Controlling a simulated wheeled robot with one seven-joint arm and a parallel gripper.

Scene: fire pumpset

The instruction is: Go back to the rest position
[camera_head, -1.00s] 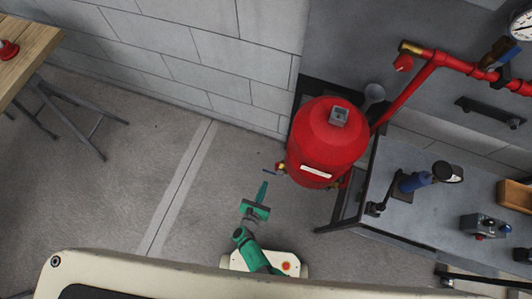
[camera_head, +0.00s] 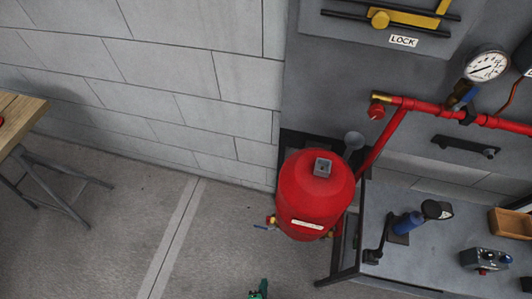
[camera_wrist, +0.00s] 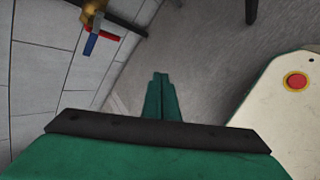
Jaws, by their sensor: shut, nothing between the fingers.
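My gripper shows in the wrist view (camera_wrist: 160,95), its green fingers together with nothing between them. It points down over the bare grey floor. In the head view only a small green tip of it (camera_head: 259,290) shows at the bottom edge; the rest of the arm is out of frame. The gripper is apart from the red tank (camera_head: 314,197), which stands by the wall behind it. A valve with a blue and red handle (camera_wrist: 97,40) shows at the top left of the wrist view, clear of the fingers.
A grey workbench (camera_head: 410,265) with a blue tool (camera_head: 407,222), a control box (camera_head: 486,260) and a wooden tray (camera_head: 512,226) stands at right. Red piping (camera_head: 440,110) with a gauge (camera_head: 486,66) runs above. A wooden table (camera_head: 18,118) is at left. The floor between is clear.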

